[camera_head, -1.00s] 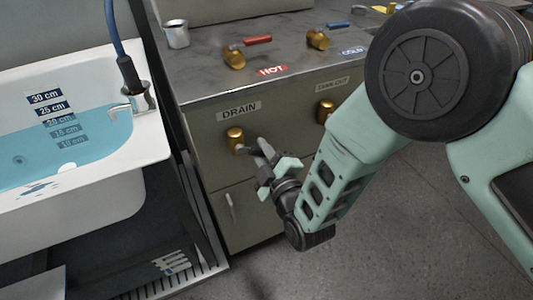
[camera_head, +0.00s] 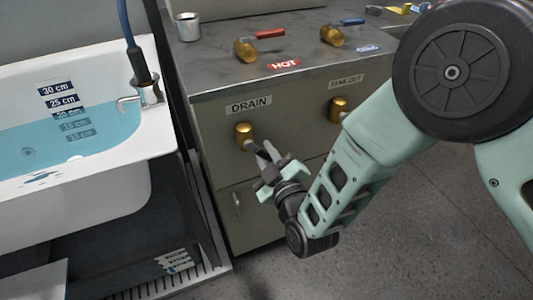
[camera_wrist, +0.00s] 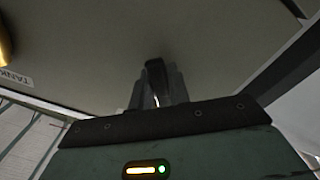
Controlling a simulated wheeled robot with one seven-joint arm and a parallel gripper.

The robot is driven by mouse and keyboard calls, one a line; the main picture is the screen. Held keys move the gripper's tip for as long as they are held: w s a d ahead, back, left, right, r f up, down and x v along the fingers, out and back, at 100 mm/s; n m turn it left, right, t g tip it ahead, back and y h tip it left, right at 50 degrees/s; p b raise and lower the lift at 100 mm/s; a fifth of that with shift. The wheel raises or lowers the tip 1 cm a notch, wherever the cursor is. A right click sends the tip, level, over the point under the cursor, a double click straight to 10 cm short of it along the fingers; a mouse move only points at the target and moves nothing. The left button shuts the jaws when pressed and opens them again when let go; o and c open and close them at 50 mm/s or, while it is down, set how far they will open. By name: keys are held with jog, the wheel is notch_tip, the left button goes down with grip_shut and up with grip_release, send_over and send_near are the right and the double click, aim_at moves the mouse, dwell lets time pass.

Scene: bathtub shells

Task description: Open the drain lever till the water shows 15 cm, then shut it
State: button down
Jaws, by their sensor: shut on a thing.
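The brass drain valve (camera_head: 244,131) sits on the cabinet front under the DRAIN label (camera_head: 248,106). My gripper (camera_head: 266,153) is at its lower right, shut on the dark drain lever, which is mostly hidden by the fingers. In the wrist view my gripper (camera_wrist: 157,88) holds a dark piece between its fingers. The white tub (camera_head: 100,187) at the left holds blue water (camera_head: 100,130). The depth scale (camera_head: 66,108) on its inner wall shows the water line at about the 20 cm mark. The 15 cm and 10 cm marks are under water.
A second brass valve (camera_head: 339,107) under the TANK OUT label (camera_head: 346,84) is right of the drain valve. The countertop (camera_head: 215,62) carries a red-handled hot tap (camera_head: 247,48), a blue-handled cold tap (camera_head: 333,36) and a metal cup (camera_head: 188,26). Open floor lies in front.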

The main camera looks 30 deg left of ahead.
jog(key=c, duration=1.3)
grip_release()
jog(key=shift+b+v, duration=1.1)
jog(key=shift+v, duration=7.65)
